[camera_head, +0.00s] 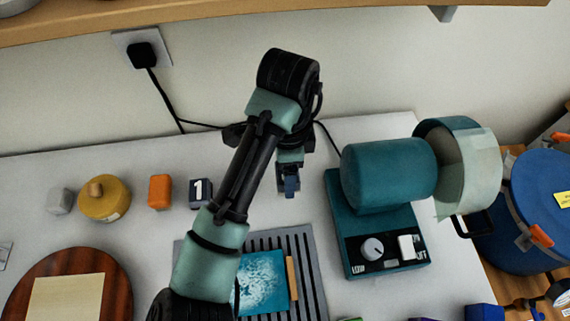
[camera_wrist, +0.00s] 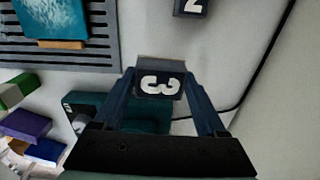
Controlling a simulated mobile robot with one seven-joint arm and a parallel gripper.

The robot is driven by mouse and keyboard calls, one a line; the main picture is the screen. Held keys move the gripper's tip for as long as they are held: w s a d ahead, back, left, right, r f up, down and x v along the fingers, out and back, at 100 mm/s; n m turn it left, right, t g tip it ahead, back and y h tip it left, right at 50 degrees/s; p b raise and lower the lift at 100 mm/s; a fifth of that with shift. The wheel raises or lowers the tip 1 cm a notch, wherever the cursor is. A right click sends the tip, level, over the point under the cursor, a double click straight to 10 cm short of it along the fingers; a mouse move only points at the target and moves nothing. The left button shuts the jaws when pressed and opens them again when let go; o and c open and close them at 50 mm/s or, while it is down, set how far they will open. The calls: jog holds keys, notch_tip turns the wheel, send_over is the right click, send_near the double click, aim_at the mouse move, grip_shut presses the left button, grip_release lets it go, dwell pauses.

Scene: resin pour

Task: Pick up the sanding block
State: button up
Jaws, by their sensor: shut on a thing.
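The sanding block (camera_wrist: 158,82) is a small dark block with a grey side and a white 3 on its face, seen upside down in the wrist view. My gripper (camera_wrist: 160,90) is shut on it, one finger on each side. In the head view my gripper (camera_head: 289,185) is over the back of the table, left of the teal machine, and the held block is small and mostly covered by the fingers. I cannot tell whether it touches the table. A like block marked 1 (camera_head: 200,192) stands to the left. Another, seemingly marked 2 (camera_wrist: 190,6), shows in the wrist view.
The teal machine (camera_head: 385,235) with its drum is close on the right. A slatted grey rack (camera_head: 313,285) with a blue panel lies in front. An orange block (camera_head: 160,192) and a yellow round container (camera_head: 104,201) stand left. A black cable runs behind.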

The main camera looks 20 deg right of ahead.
jog(key=s+a, duration=0.1)
jog(key=s, duration=0.4)
jog(key=s+a, duration=0.2)
jog(key=s, duration=0.3)
jog(key=s+a, duration=0.1)
jog(key=s, duration=0.5)
jog(key=shift+a, duration=0.35)
